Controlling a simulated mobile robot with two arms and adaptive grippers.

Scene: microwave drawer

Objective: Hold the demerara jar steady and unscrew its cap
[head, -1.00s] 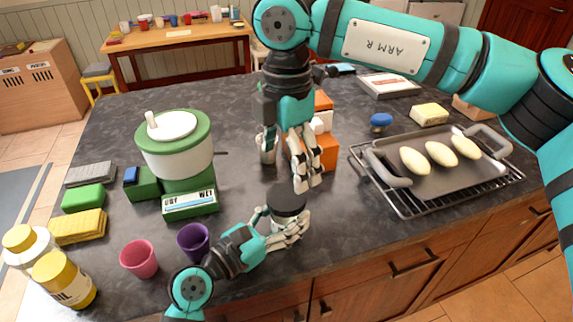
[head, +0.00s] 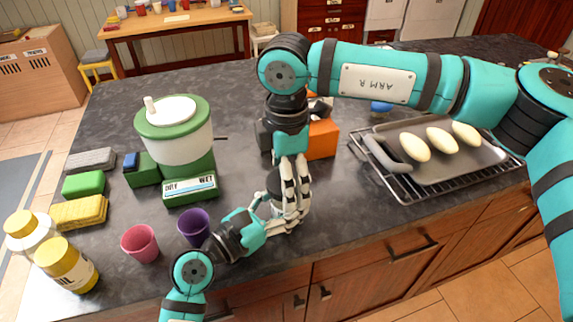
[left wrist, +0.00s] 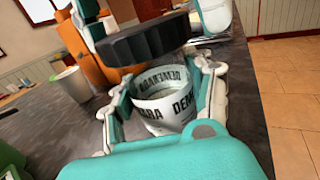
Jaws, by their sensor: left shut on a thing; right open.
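The demerara jar (left wrist: 165,112) is a clear jar with a white label, upright on the counter near its front edge. Its black cap (left wrist: 150,42) sits at the top; I cannot tell whether it is still threaded on. In the head view the cap (head: 275,183) is partly hidden behind my right gripper's fingers. My left gripper (head: 276,215) is shut around the jar's body, with fingers on both sides in the left wrist view. My right gripper (head: 290,202) points down from above, open, its fingers beside the cap. I cannot tell whether they touch it.
A green-and-white grinder-like appliance (head: 174,135) and a purple cup (head: 194,227) stand left of the jar. A pink cup (head: 140,243) is farther left. An orange box (head: 322,140) stands behind the right gripper. A tray (head: 448,165) with pale loaves lies on a rack at right.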

